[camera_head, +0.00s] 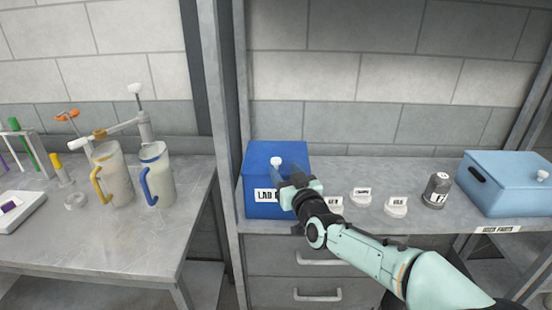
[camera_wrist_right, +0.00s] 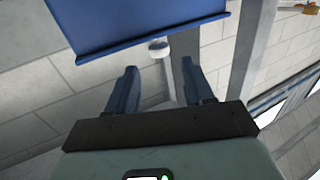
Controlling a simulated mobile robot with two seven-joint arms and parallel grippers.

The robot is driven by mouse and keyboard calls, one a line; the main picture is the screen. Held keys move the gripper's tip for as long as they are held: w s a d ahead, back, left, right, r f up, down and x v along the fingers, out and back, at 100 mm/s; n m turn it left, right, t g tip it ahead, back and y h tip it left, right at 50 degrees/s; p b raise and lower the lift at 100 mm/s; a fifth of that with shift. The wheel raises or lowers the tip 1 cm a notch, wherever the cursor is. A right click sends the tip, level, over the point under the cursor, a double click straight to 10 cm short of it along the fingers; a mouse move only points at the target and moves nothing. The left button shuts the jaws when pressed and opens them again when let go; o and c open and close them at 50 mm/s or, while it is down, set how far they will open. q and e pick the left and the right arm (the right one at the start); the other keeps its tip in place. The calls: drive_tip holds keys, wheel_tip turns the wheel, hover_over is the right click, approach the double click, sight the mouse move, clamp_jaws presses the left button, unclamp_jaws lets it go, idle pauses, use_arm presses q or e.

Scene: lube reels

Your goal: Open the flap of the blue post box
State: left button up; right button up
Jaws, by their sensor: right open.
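The blue post box (camera_head: 262,180) stands at the left end of the right-hand bench. Its front label, starting "LAB", is partly hidden by my gripper. A white knob (camera_head: 276,161) shows on the box, and the flap looks closed. In the right wrist view, the blue panel (camera_wrist_right: 130,22) fills the top, with the white knob (camera_wrist_right: 159,48) just below its edge. My right gripper (camera_head: 287,184) is in front of the box. In the wrist view its open, empty fingers (camera_wrist_right: 160,78) point toward the knob, which lies between their lines and beyond the tips. My left gripper is out of view.
White labelled pucks (camera_head: 396,207) and a dark grey canister (camera_head: 437,190) stand right of my gripper. A light blue box (camera_head: 510,190) with a knob is farther right. A grey post (camera_head: 222,130) separates the left bench, which holds two jugs (camera_head: 155,172).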

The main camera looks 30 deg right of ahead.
sight(276, 159)
drive_tip(key=w, duration=0.2)
drive_tip(key=w+p, duration=0.1)
drive_tip(key=w, duration=0.1)
drive_tip(key=w+d, duration=0.1)
drive_tip(key=w, duration=0.2)
drive_tip(key=shift+d, duration=0.1)
drive_tip(key=shift+r, duration=0.1)
clamp_jaws()
